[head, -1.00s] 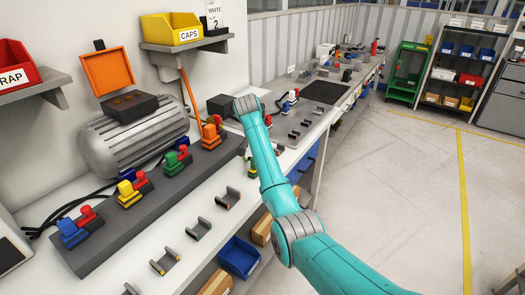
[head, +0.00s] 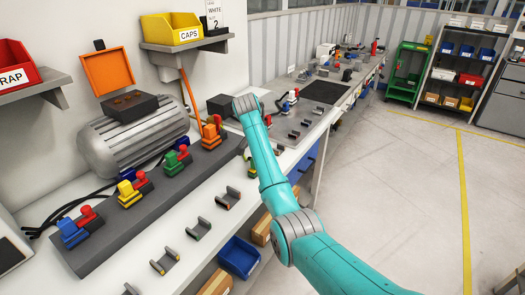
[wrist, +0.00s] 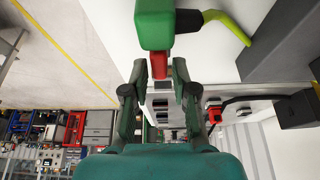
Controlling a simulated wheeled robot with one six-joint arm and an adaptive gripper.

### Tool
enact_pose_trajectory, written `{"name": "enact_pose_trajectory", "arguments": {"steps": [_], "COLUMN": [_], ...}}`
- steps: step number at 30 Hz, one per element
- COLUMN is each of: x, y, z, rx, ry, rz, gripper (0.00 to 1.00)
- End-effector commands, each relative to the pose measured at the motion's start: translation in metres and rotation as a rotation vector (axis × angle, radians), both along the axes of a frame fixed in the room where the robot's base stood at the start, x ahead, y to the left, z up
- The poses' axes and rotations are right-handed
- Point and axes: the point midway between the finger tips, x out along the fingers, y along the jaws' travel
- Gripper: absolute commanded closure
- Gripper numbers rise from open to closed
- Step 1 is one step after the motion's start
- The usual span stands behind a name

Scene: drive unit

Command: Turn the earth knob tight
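In the wrist view a green block (wrist: 155,22) fills the top middle, with a short red piece (wrist: 159,66) below it. A yellow-green lead (wrist: 228,22) runs beside it to the right. These look like the earth connection; which part is the knob I cannot tell for sure. My gripper (wrist: 159,72) has its fingers apart, one on each side of the red piece, with narrow gaps visible. In the head view my arm mostly hides the gripper; a small green and yellow part (head: 251,169) shows beside the arm.
Blue, yellow, green and orange connectors stand on a grey strip (head: 95,248) in front of the motor (head: 130,145). Several small dark cradles, one (head: 198,229) near the front, lie along the bench. The floor to the right is clear.

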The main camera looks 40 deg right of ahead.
Motion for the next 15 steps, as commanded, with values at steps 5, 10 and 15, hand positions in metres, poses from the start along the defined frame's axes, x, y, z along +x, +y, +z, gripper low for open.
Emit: {"name": "enact_pose_trajectory", "arguments": {"steps": [5, 10, 15], "x": [-0.002, -0.006, -0.01], "y": [0.008, 0.02, 0.032], "z": [0.021, 0.052, 0.081], "rx": [-0.001, -0.001, -0.001], "ry": [-0.003, -0.004, -0.003], "rz": [0.001, 0.002, 0.001], "gripper": [0.73, 0.73, 0.73]}}
